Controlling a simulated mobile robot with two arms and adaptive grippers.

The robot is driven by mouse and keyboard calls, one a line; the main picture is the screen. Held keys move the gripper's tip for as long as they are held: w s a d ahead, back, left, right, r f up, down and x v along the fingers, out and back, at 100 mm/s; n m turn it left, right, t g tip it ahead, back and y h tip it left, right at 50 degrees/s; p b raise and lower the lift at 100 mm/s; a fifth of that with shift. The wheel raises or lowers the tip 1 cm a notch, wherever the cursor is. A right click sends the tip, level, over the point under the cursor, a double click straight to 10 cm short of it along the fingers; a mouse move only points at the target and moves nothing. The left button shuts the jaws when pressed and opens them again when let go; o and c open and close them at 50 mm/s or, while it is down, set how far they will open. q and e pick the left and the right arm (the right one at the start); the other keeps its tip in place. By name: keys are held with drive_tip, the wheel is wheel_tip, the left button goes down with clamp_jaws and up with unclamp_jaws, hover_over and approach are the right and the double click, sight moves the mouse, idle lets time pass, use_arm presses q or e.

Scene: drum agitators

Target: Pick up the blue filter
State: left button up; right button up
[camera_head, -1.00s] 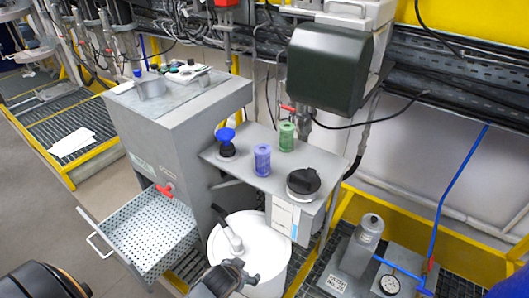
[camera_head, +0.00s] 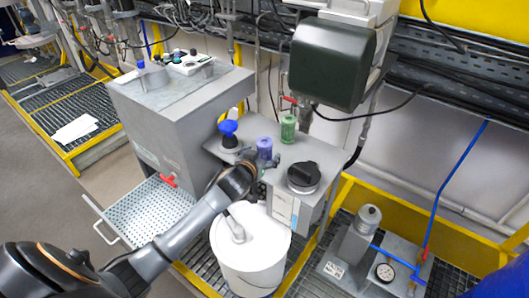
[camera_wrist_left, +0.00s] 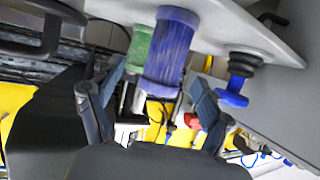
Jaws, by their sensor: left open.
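The blue filter (camera_head: 265,147), a violet-blue ribbed cylinder, stands upright on the grey shelf (camera_head: 318,153). My left gripper (camera_head: 262,164) is right at its near side, and the fingers partly cover its lower part in the head view. In the left wrist view, which looks turned over, the blue filter (camera_wrist_left: 172,48) lies ahead between the two spread fingers of the open left gripper (camera_wrist_left: 155,80). Whether a finger touches it I cannot tell. My right gripper is not in view.
A green filter (camera_head: 288,128) stands just behind the blue one. A blue knob on a black base (camera_head: 229,133) is to the left, a black-lidded jar (camera_head: 303,177) to the right. A white bucket (camera_head: 262,240) stands below the shelf. A dark box (camera_head: 331,62) hangs above.

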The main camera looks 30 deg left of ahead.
sight(262, 156)
use_arm(q)
drive_tip(key=w+f, duration=0.1)
drive_tip(key=w+a+f, duration=0.1)
drive_tip(key=w+f, duration=0.1)
drive_tip(key=shift+w+a+p, duration=0.1)
drive_tip(key=shift+w+p, duration=0.2)
drive_tip(key=shift+p, duration=0.05)
drive_tip(key=shift+w+f, duration=0.25)
drive_tip(key=shift+w, duration=0.2)
drive_tip(key=shift+c, duration=0.2)
drive_tip(key=c, duration=1.2)
drive_tip(key=shift+r, duration=0.1)
drive_tip(key=shift+c, duration=0.2)
